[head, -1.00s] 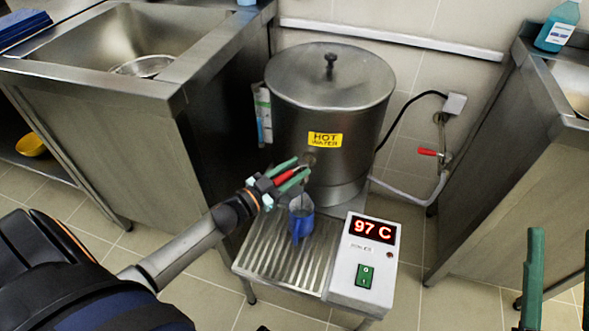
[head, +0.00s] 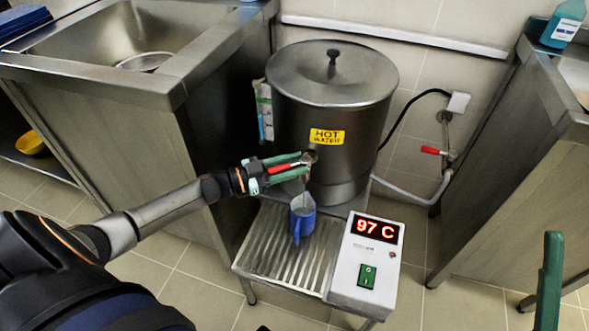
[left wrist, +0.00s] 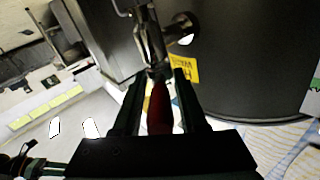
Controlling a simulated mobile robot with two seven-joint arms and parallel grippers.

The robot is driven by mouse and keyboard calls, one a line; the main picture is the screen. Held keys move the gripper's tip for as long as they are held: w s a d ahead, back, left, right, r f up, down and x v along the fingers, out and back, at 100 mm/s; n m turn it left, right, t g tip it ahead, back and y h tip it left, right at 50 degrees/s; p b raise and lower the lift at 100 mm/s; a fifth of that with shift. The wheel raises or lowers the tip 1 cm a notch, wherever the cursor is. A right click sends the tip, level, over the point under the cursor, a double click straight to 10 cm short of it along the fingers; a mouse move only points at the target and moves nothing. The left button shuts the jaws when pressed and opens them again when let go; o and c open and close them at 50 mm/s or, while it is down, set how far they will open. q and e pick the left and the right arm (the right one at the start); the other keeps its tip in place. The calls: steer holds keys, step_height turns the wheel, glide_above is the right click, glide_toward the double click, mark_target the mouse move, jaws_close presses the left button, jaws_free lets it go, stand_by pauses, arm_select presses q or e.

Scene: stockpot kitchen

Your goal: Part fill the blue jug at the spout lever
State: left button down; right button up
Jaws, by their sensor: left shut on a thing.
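The blue jug (head: 302,226) stands upright on the ribbed drip tray (head: 262,262), below the spout of the steel hot-water pot (head: 325,120). Its upper inside looks grey; I cannot tell its water level. My left gripper (head: 302,160) is shut on the red spout lever (head: 285,168), above and left of the jug. In the left wrist view the red lever (left wrist: 158,108) lies between both fingers, with the metal spout (left wrist: 150,42) ahead. One green finger of my right gripper (head: 550,280) shows at the lower right; the other is out of frame.
A white control box (head: 345,272) reading 97 C stands right of the tray. A steel sink unit (head: 120,130) is at the left, another counter (head: 530,190) at the right. A red-handled pipe valve (head: 431,150) is on the wall side.

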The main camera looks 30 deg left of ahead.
arm_select(q)
steer(key=shift+w+r+m+h, duration=0.1)
steer(key=shift+m+h, duration=0.2)
arm_select(e)
steer(key=shift+f, duration=0.25)
arm_select(q)
steer(key=c, duration=0.8)
jaws_free()
steer(key=shift+o, duration=0.2)
steer(key=p+v, duration=0.2)
steer(key=v, duration=1)
steer(key=shift+a+p, duration=0.3)
steer(key=shift+a, duration=0.05)
arm_select(e)
steer(key=w+m+h, duration=0.1)
steer(key=w+f+m+h, duration=0.1)
steer(key=h, duration=0.1)
steer(key=w+f+m+h, duration=0.1)
steer(key=shift+w+d+f+h, duration=0.15)
steer(key=shift+w+d+h, duration=0.1)
steer(key=shift+d+h, duration=0.1)
arm_select(q)
steer(key=shift+r, duration=0.15)
